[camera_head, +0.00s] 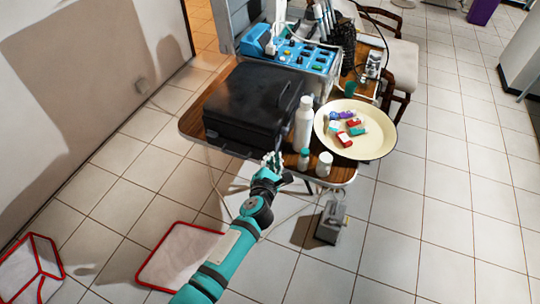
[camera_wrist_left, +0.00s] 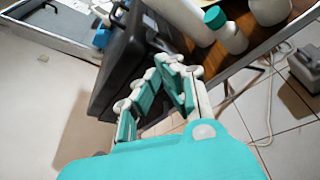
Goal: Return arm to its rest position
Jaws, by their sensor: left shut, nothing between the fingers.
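My left arm, teal and grey, reaches up from the bottom of the head view to the front edge of a wooden table (camera_head: 190,122). My left gripper (camera_head: 272,160) is at that edge, in front of the black case (camera_head: 250,105). It is shut with nothing in it. In the left wrist view its teal and white fingers (camera_wrist_left: 172,72) show beside the black case (camera_wrist_left: 125,55). I cannot tell whether the fingers touch the table or case. My right gripper is not in view.
A white bottle (camera_head: 304,125), two small bottles (camera_head: 324,164) and a cream bowl (camera_head: 375,145) with colourful items stand on the table near the gripper. A blue control unit (camera_head: 300,55) is behind. A grey pedal box (camera_head: 330,222) lies on the tiled floor, which is mostly clear at right.

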